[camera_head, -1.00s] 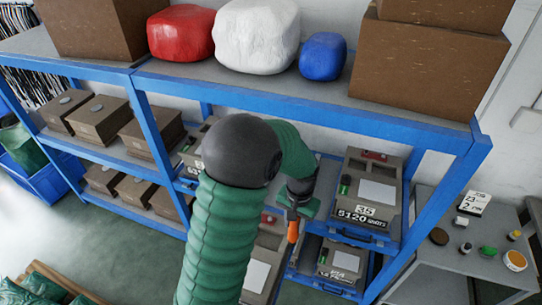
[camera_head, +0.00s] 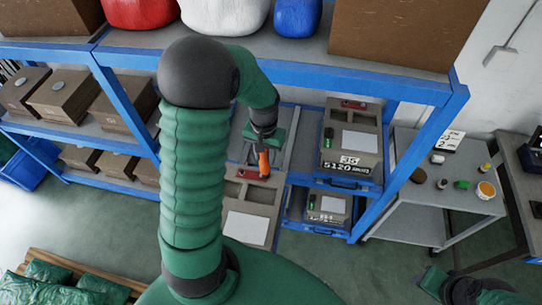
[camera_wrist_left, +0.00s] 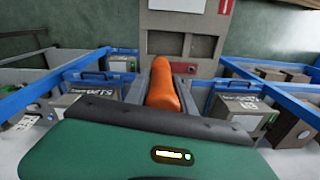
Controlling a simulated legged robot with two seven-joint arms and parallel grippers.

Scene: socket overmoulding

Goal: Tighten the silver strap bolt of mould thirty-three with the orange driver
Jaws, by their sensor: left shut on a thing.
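My left gripper (camera_head: 262,140) is shut on the orange driver (camera_head: 264,163), which points down. In the left wrist view the driver (camera_wrist_left: 162,85) stands out beyond the gripper's edge. Below it is a grey-beige mould (camera_head: 262,195) with a white plate and a red part, at the front of the shelf. The driver's tip is hidden, so I cannot tell whether it touches the mould. No number is readable on this mould, and I cannot make out the silver strap bolt. My right gripper (camera_head: 430,283) is partly in view at the lower right, its jaws unclear.
Blue shelf beams (camera_head: 270,68) run above and beside my left arm. A grey side table (camera_head: 440,198) holds small jars.

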